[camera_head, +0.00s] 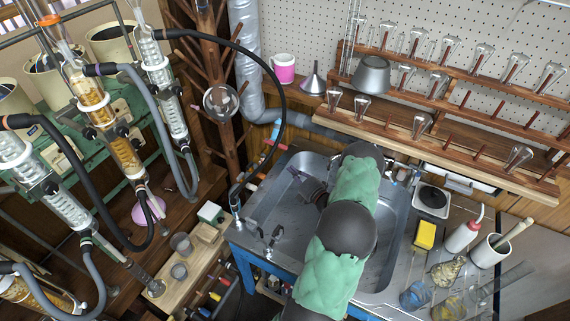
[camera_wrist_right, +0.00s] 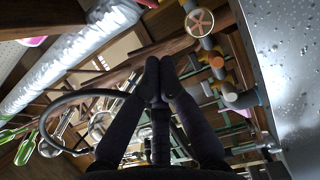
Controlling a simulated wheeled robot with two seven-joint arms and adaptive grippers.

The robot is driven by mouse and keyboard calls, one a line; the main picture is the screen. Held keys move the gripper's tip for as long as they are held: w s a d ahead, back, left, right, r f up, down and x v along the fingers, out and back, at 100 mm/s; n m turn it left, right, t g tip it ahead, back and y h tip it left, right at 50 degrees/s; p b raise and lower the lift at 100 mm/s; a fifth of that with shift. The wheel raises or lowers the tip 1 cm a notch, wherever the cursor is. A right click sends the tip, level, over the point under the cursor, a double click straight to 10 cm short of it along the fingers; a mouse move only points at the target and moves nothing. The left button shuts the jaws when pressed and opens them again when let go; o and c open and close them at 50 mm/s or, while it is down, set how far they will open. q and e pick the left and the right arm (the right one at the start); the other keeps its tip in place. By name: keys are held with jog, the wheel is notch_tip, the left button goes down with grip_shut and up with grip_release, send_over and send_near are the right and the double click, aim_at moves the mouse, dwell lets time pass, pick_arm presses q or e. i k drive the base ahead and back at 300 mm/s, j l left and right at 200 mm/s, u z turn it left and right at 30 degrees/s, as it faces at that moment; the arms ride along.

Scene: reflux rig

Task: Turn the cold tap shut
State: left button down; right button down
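My right gripper (camera_head: 300,178) reaches over the sink from my green-sleeved arm, pointing left. In the right wrist view its two dark fingers (camera_wrist_right: 160,75) are together at the tips, with nothing seen between them. Pipe fittings with small coloured handles stand along the sink's left edge: a blue one (camera_head: 276,126) at the back, a red one (camera_head: 271,143) and a pinkish one (camera_head: 252,186). The right wrist view shows a round orange-rimmed handwheel (camera_wrist_right: 199,22) right of the fingers, apart from them. I cannot tell for sure which is the cold tap. My left gripper is not in view.
The steel sink (camera_head: 258,222) lies under my arm. A black hose (camera_head: 284,90) arches down to its left edge. Glass condensers (camera_head: 165,90) and a wooden peg stand (camera_head: 213,140) fill the left. Bottles and beakers (camera_head: 415,295) crowd the right counter.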

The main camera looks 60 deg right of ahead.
aim_at(388, 171)
jog(key=k+j, duration=0.1)
jog(key=j, duration=0.25)
jog(key=k+j, duration=0.15)
jog(key=j, duration=0.15)
jog(key=k+j, duration=0.1)
jog(key=j, duration=0.25)
jog(key=k+j, duration=0.1)
jog(key=j, duration=0.25)
